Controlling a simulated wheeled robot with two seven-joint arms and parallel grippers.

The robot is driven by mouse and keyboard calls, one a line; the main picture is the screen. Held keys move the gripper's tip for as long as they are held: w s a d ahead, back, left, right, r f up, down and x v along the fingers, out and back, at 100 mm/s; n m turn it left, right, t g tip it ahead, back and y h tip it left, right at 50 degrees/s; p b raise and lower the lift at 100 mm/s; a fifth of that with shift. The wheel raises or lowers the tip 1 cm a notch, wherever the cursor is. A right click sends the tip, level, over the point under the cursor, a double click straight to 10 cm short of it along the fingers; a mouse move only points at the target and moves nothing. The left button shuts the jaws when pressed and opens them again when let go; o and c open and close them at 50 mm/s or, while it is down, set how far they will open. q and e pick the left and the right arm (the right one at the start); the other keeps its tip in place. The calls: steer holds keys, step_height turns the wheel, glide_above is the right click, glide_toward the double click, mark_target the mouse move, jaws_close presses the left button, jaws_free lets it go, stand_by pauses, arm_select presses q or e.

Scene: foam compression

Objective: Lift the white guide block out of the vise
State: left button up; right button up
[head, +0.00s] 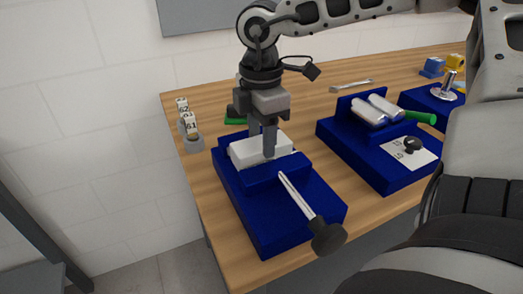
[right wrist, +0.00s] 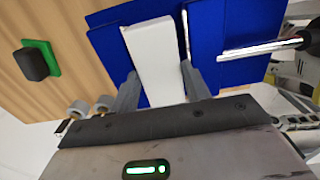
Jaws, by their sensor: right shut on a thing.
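The white guide block (head: 247,151) lies in the blue vise (head: 285,217) at the left part of the table, between the vise's jaws. In the right wrist view the block (right wrist: 153,58) shows as a long white bar against the blue vise (right wrist: 228,30). My right gripper (head: 264,151) points straight down over the block. Its fingers (right wrist: 162,88) straddle the block, one on each side, and it is shut on the block. I cannot tell whether the block is clear of the vise floor. My left gripper is not in view.
The vise's screw handle with black knob (head: 328,236) sticks out toward the front. A second blue fixture (head: 375,160) with metal rollers (head: 377,110) stands to the right. Small labelled weights (head: 190,128) stand at the left edge. A wrench (head: 351,86) lies behind.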

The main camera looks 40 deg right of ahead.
mark_target(261, 143)
steer(key=shift+r+p, duration=0.9)
steer(key=shift+r, duration=2.15)
steer(key=shift+f, duration=0.1)
